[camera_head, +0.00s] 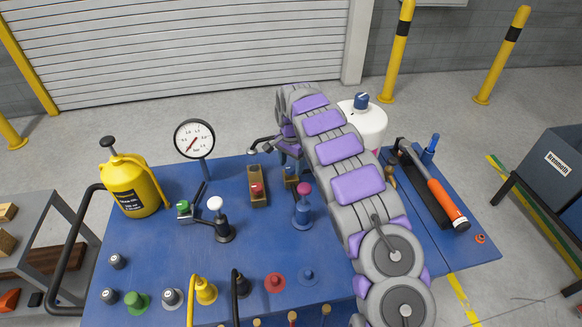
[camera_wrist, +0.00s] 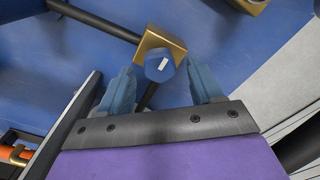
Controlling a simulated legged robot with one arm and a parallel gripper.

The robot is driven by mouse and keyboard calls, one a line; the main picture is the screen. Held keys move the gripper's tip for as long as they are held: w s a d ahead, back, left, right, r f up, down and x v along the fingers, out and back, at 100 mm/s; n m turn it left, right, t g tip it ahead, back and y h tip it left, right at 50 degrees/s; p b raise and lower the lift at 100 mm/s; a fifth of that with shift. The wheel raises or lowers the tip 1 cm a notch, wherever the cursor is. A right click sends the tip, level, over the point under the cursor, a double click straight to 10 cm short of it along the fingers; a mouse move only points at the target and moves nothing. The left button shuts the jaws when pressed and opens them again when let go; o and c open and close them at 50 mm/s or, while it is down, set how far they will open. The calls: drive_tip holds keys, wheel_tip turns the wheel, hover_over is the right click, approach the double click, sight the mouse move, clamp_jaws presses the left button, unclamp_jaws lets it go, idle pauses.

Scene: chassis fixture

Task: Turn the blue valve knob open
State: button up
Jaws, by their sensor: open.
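The blue valve knob (camera_wrist: 160,68) shows in the wrist view, with a short white mark on its top. It sits on a brass valve body (camera_wrist: 152,42), with a dark pipe (camera_wrist: 95,20) running to the upper left and another below. My gripper (camera_wrist: 161,66) is open, one blue-grey finger on each side of the knob. Gaps show at both sides, and I see no clear contact. In the head view, a small blue-topped brass fitting (camera_head: 291,172) beside my arm looks like this valve. My arm hides part of that area.
A brass block with a red knob (camera_head: 257,192) stands left of it, and a red-topped blue valve (camera_head: 302,207) in front. A white canister with a blue cap (camera_head: 370,124) stands behind my arm. A pressure gauge (camera_head: 194,139) and yellow jug (camera_head: 132,187) are at left.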

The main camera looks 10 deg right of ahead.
drive_tip(key=shift+f, duration=0.5)
drive_tip(key=shift+r, duration=0.1)
drive_tip(key=c, duration=1.1)
